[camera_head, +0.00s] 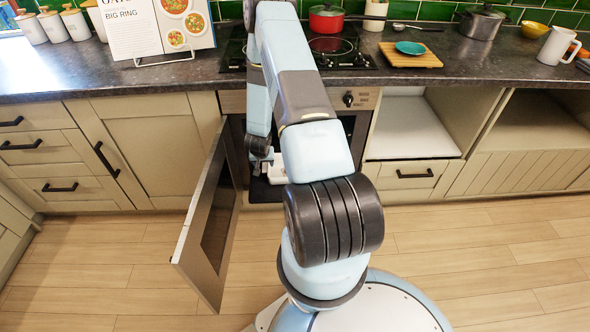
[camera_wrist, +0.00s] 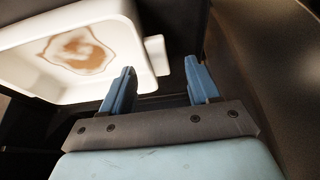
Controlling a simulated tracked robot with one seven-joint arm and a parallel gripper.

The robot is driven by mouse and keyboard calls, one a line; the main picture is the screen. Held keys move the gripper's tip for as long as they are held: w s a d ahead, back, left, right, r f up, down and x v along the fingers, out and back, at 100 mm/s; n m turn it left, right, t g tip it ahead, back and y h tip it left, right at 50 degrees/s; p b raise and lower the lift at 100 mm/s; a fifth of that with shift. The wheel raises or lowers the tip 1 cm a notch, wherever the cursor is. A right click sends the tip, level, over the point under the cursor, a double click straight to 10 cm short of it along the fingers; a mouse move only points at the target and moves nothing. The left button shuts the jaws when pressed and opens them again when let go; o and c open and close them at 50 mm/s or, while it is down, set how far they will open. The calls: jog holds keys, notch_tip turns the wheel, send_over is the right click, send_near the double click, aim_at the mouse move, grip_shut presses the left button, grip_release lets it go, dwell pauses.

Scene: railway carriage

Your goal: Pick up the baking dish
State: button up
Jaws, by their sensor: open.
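The baking dish (camera_wrist: 118,30) is white with a brown stain on its inside floor. It fills the upper left of the wrist view, and its small side handle (camera_wrist: 157,55) points right. My gripper (camera_wrist: 161,66) is open, with two blue fingers set apart. The handle shows between and just past the fingertips; I see no grip on it. In the head view my arm reaches down to the open oven, and a bit of the white dish (camera_head: 278,173) shows inside. Most of the dish is hidden there behind my arm.
The oven door (camera_head: 207,225) hangs open to the left of my arm. The worktop (camera_head: 450,72) above holds a hob, a red pot (camera_head: 326,20), a wooden board (camera_head: 410,58) and a cookbook. The wooden floor to the right is clear.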

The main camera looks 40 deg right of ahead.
aim_at(266, 166)
jog(key=shift+x, duration=2.45)
jog(key=shift+s+d, duration=0.15)
jog(key=shift+c, duration=0.3)
grip_shut()
